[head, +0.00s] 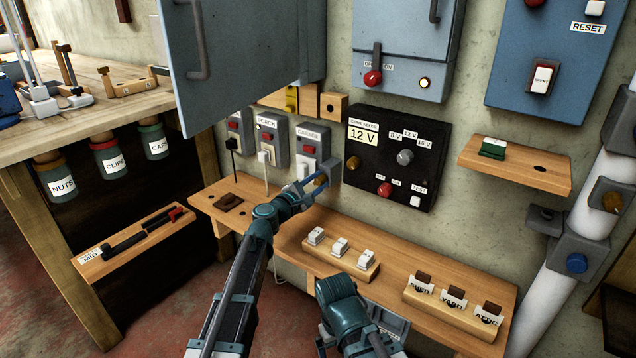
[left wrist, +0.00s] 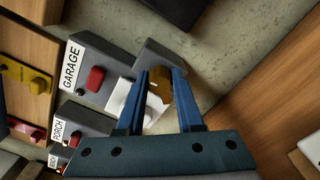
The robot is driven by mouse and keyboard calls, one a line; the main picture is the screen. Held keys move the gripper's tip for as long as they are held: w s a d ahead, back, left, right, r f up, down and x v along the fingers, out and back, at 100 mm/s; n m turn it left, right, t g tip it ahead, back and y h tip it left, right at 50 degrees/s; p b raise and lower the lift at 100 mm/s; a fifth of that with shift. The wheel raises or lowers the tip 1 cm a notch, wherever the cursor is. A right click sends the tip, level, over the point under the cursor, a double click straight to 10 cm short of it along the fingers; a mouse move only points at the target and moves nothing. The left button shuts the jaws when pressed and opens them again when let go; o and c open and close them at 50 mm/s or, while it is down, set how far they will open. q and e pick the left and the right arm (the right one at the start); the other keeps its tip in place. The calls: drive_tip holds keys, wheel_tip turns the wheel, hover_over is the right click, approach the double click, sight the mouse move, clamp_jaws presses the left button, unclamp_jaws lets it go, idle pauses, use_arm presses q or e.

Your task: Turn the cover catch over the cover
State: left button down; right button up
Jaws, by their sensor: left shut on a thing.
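The brass-coloured catch (left wrist: 159,90) is on a grey block (left wrist: 160,56) beside the box labelled GARAGE. My left gripper (left wrist: 160,78) is shut on it, with one blue finger on each side. In the head view, my left gripper (head: 315,184) reaches the same grey block (head: 327,171), and its fingers partly hide the catch (head: 320,180). A white part (left wrist: 123,96) shows left of the fingers, at the front of the GARAGE box; I cannot tell whether it is the cover.
The GARAGE box (head: 310,148) stands at the end of a row of switch boxes. A black 12 V panel (head: 392,187) is close on the right. The wooden shelf (head: 400,300) below holds white switches (head: 341,246) and labelled brown pieces (head: 454,294). A blue cabinet door (head: 235,60) hangs above.

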use_arm(q)
drive_tip(key=m, duration=0.4)
drive_tip(key=shift+m, duration=0.3)
drive_tip(key=m, duration=0.4)
drive_tip(key=shift+m, duration=0.3)
drive_tip(key=c, duration=0.5)
unclamp_jaws()
drive_tip(key=shift+c, duration=0.2)
drive_tip(key=v, duration=1.4)
drive_tip(key=shift+d, duration=0.1)
